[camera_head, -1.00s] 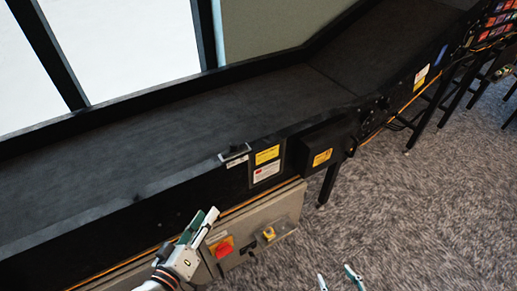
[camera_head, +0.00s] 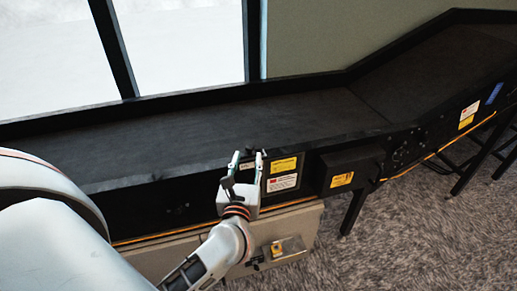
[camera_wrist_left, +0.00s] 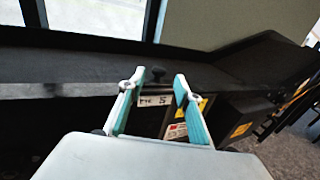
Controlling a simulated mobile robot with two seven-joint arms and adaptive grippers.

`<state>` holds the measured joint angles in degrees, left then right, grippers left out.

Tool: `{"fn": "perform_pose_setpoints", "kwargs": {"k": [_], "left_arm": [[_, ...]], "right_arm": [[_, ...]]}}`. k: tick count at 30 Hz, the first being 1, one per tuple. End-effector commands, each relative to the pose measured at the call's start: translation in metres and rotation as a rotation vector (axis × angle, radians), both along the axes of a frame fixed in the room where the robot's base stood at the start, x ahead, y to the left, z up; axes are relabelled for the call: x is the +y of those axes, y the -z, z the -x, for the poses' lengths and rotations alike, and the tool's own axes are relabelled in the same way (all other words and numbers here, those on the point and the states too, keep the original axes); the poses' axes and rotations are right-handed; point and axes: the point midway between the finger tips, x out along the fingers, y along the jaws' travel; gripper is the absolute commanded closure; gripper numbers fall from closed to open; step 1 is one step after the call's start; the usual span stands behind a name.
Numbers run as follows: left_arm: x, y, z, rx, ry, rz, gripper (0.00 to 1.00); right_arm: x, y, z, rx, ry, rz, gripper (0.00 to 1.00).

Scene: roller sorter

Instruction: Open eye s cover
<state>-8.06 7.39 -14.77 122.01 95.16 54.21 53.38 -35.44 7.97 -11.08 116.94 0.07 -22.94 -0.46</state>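The eye s cover seems to be the small black piece on the conveyor's near rail, in the left wrist view (camera_wrist_left: 157,74). A white label (camera_wrist_left: 154,101), whose small print seems to read EYE S, is just below it. My left gripper (camera_head: 247,160) is open and empty at the rail, its two fingers spread to either side of the label. In the left wrist view the fingers (camera_wrist_left: 158,84) frame the black piece and label, with no visible contact. In the head view the gripper mostly hides the cover. My right gripper is not in view.
The black conveyor belt (camera_head: 190,135) runs behind the rail. Yellow and white stickers (camera_head: 283,173) and a black box (camera_head: 350,170) are to the right. A grey control panel with a yellow switch (camera_head: 287,247) is below. Carpet is open at lower right.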

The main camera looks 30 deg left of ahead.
Motion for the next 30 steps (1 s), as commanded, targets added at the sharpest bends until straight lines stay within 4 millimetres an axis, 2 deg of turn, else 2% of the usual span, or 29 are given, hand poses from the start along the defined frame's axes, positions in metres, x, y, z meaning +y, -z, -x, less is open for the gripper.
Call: {"fn": "perform_pose_setpoints", "kwargs": {"k": [6, 12, 23, 24, 27, 28, 30], "left_arm": [[0.016, -0.002, -0.031, -0.002, -0.001, -0.004, 0.67], [0.026, -0.001, -0.052, 0.000, 0.001, -0.008, 0.67], [0.030, -0.001, -0.058, 0.000, 0.001, -0.007, 0.67], [0.030, -0.001, -0.058, 0.000, 0.001, -0.007, 0.69], [0.030, -0.001, -0.058, 0.001, 0.001, -0.008, 0.95], [0.030, -0.001, -0.058, 0.001, 0.001, -0.008, 1.00], [0.030, -0.001, -0.058, 0.001, 0.001, -0.008, 1.00]], "right_arm": [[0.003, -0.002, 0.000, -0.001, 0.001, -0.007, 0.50], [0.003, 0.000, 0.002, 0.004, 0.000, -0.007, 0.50], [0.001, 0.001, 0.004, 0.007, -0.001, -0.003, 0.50], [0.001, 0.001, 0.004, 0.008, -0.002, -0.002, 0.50], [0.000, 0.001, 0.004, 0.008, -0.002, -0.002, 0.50], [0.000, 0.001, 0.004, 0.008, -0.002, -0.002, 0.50], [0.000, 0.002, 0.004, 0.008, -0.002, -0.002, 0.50]]}}
